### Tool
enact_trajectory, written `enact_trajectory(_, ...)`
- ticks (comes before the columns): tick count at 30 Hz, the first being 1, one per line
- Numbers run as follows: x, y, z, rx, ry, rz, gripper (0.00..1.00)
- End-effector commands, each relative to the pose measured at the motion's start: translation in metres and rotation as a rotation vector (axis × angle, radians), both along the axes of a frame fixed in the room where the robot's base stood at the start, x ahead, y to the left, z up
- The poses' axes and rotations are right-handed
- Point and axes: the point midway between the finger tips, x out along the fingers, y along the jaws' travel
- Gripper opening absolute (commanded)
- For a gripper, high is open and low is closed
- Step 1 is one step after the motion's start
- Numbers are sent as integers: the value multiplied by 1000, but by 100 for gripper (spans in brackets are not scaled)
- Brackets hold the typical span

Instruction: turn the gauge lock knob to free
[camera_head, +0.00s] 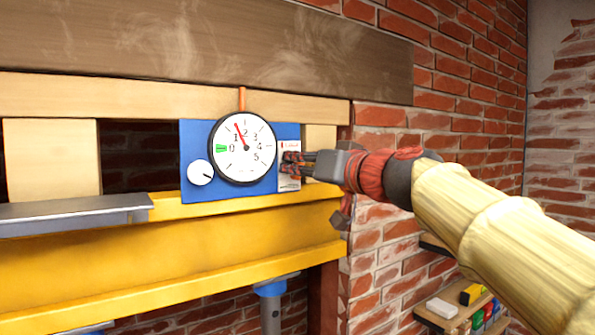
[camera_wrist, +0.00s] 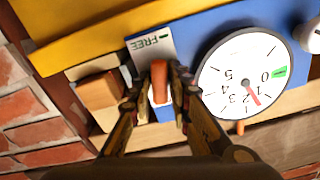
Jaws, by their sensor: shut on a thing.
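The gauge lock knob (camera_wrist: 160,82) is an orange bar on a white plate (camera_wrist: 140,47). In the wrist view, which is upside down, the bar stands about upright in the picture. The word FREE and a green mark show on the plate beyond its top end. My gripper (camera_wrist: 160,88) has one finger on each side of the knob and is shut on it. In the head view my gripper (camera_head: 291,164) covers the knob and much of the plate (camera_head: 290,146). The round gauge (camera_head: 243,147) is to its left, its red needle between 1 and 2.
A blue panel (camera_head: 190,136) carries the gauge and a white dial (camera_head: 200,172) at lower left. A yellow beam (camera_head: 200,235) runs below and a brown beam (camera_head: 220,40) above. Brick wall (camera_head: 450,100) lies right. A low shelf (camera_head: 442,313) holds small coloured items.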

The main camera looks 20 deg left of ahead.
Motion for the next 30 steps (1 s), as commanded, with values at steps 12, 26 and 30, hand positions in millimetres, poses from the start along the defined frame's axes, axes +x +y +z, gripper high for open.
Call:
enact_trajectory(12,2,-1,-2,256,298,-1,0)
enact_trajectory(26,3,-2,-3,539,633,-1,0)
enact_trajectory(30,3,-2,-4,622,730,-1,0)
